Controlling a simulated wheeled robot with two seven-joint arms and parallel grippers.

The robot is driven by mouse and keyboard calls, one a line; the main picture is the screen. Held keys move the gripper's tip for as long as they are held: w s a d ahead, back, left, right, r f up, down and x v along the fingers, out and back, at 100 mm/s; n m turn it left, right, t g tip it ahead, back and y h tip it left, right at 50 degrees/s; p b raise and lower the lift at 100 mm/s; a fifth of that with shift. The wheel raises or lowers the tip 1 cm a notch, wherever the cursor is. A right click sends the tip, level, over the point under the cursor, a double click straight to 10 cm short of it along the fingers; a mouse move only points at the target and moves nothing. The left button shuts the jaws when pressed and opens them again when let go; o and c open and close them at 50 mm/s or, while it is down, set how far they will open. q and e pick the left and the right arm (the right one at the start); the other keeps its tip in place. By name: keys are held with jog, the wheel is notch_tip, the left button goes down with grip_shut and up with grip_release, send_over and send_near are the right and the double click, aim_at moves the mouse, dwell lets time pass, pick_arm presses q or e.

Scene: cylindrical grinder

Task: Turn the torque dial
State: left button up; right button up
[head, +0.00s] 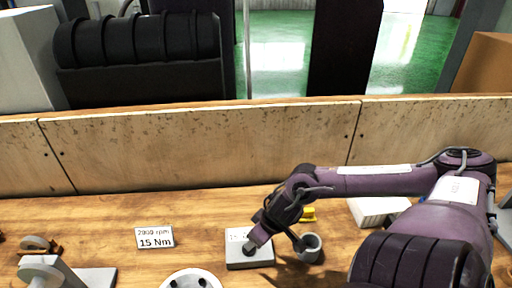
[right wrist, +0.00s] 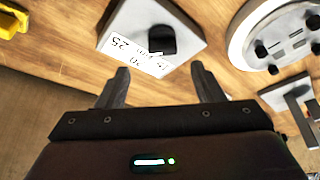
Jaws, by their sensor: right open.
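The torque dial is a black knob (right wrist: 161,40) on a white box with a printed scale (right wrist: 128,48); "Nm" and "25" show upside down in the right wrist view. In the head view the box (head: 236,257) lies on the bench, with my right gripper (head: 262,232) over it, partly hiding the knob. In the right wrist view the right gripper (right wrist: 160,72) is open and empty. Its two fingertips point toward the knob, one to each side, apart from it. My left gripper is not in view.
A sign (head: 155,237) reads "2000 rpm 15 Nm". A grey cup (head: 309,247) and a yellow object (head: 308,214) stand right of the box. A white round part (head: 190,281) is left in front. A wooden board (head: 200,148) closes the bench's back.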

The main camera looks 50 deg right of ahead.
jog(key=shift+w+a+f+b, duration=0.2)
jog(key=shift+w+f+b, duration=0.05)
jog(key=shift+f+b, duration=0.25)
jog(key=shift+w+a+f+b, duration=0.2)
jog(key=shift+f+b, duration=0.2)
jog(key=shift+f, duration=0.1)
jog(key=x, duration=0.2)
jog(key=b+x, duration=0.1)
jog(key=shift+w+d+f, duration=0.1)
jog(key=shift+d+f, duration=0.1)
jog(key=shift+f, duration=0.15)
jog(key=shift+w+f, duration=0.15)
jog(key=shift+f, duration=0.2)
jog(key=shift+w+a+f, duration=0.1)
jog(key=shift+w+f, duration=0.05)
jog(key=shift+f, duration=0.25)
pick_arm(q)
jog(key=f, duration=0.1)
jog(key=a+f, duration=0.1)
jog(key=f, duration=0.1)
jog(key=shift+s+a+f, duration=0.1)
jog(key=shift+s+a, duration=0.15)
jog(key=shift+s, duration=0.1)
pick_arm(e)
jog(key=c, duration=0.9)
